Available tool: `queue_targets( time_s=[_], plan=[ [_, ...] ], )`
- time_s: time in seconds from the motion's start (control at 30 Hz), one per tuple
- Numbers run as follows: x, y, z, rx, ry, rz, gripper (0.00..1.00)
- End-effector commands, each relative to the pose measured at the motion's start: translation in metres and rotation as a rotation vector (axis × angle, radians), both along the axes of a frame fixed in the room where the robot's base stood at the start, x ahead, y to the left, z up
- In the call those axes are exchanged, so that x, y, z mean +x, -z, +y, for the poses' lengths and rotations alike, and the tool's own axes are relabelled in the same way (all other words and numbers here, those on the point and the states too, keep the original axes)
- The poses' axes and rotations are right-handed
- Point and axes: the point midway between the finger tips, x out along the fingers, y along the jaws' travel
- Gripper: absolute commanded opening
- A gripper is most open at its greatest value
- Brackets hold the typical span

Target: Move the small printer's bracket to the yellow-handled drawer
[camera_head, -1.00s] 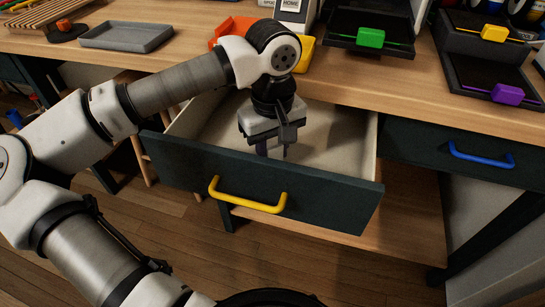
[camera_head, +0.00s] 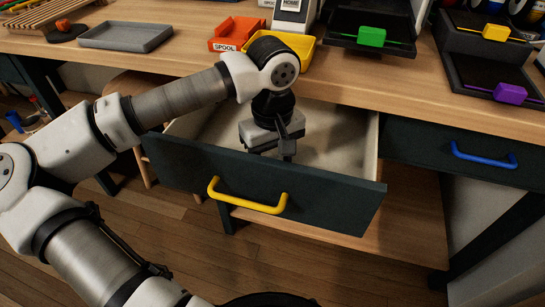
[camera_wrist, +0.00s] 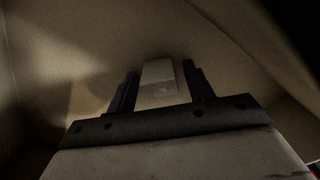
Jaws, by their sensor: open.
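The yellow-handled drawer (camera_head: 325,197) is pulled open below the worktop, its yellow handle (camera_head: 247,196) on the dark front panel. My gripper (camera_head: 283,153) reaches down into the drawer, and its fingertips are partly hidden behind the front panel. In the wrist view my open gripper (camera_wrist: 159,82) has its two dark fingers apart, with a small pale block (camera_wrist: 158,78) between them. The block appears to lie on the drawer floor and may be the bracket. The view is dark, and I cannot tell whether the fingers touch it.
On the worktop (camera_head: 350,88) stand an orange spool bin (camera_head: 236,33), a yellow bin (camera_head: 304,52), a grey tray (camera_head: 126,36) and dark printers with green (camera_head: 371,36) and purple (camera_head: 510,94) parts. A blue-handled drawer (camera_head: 430,150) is shut at right. The drawer walls surround my gripper closely.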

Motion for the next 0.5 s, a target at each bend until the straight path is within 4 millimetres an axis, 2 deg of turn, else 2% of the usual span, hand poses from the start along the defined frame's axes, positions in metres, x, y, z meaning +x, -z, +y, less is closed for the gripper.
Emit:
queue_targets(
  time_s=[0.17, 0.5],
  plan=[
    [0.000, -0.011, 0.000, 0.001, -0.001, -0.002, 0.52],
    [0.001, -0.083, 0.000, 0.001, 0.000, -0.002, 0.52]
  ],
)
